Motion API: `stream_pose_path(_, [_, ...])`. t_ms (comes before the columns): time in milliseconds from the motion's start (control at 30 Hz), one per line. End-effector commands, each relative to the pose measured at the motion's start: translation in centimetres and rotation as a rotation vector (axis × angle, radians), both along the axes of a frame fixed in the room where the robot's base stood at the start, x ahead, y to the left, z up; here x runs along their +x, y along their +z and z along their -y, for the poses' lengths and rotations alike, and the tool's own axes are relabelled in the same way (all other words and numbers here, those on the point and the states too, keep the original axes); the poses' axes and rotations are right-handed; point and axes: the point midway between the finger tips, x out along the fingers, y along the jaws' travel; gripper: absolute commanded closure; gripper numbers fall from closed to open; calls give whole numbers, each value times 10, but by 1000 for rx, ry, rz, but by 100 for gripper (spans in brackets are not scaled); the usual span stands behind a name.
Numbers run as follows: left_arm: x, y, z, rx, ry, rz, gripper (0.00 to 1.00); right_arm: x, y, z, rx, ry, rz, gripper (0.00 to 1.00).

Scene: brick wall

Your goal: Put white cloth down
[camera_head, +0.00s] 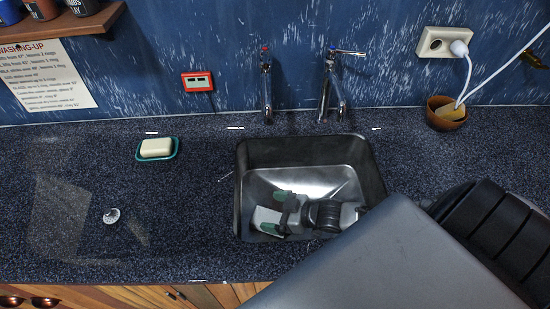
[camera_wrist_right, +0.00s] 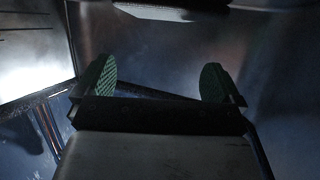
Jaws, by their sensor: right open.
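My right gripper (camera_head: 275,213) is inside the metal sink (camera_head: 352,150), its green-padded fingers pointing left. In the right wrist view its two fingertips (camera_wrist_right: 158,83) stand wide apart with nothing clearly gripped between them. A pale patch (camera_head: 264,218) shows near the fingers in the head view; I cannot tell whether it is the white cloth or part of my gripper. A pale strip (camera_wrist_right: 160,11) at the top of the wrist view is also unclear. No white cloth can be made out for certain. My left gripper is not in view.
Two taps (camera_head: 266,85) stand behind the sink. A soap bar (camera_head: 156,147) sits in a teal dish (camera_head: 174,154) to the left. A brown bowl (camera_head: 446,123) stands at the right beneath a socket (camera_head: 442,42).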

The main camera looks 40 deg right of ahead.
Motion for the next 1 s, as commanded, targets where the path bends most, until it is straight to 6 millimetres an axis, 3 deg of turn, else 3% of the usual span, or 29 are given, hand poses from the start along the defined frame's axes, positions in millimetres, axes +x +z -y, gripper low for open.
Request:
stream_pose_path(233, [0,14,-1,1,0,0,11,0,19,0,-1,0,1,3])
stream_pose_path(600, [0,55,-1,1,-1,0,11,-46,40,34,-2,-1,-2,3])
stream_pose_path(1000, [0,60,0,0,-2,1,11,-56,41,41,0,0,0,3])
